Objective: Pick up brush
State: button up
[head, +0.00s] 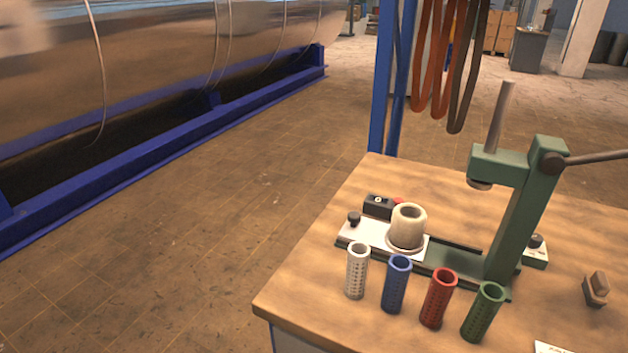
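A small brown, wooden-looking block with a darker lower part (596,289) stands on the workbench near the right edge of the head view. It may be the brush, but it is too small to tell for sure. No other thing in view looks like a brush. My gripper is not in view.
The wooden workbench (310,285) holds a green arbor press (520,215) with a pale cup (408,225) on its base. White, blue, red and green perforated cylinders (395,283) stand along the front. A blue post (383,80) rises behind the bench; open floor (190,250) lies left.

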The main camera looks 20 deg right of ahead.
aim_at(595, 288)
jog(key=k+l, duration=0.2)
jog(key=k+l+z, duration=0.15)
jog(key=z, duration=0.2)
jog(key=k+l+z, duration=0.15)
jog(key=z, duration=1.15)
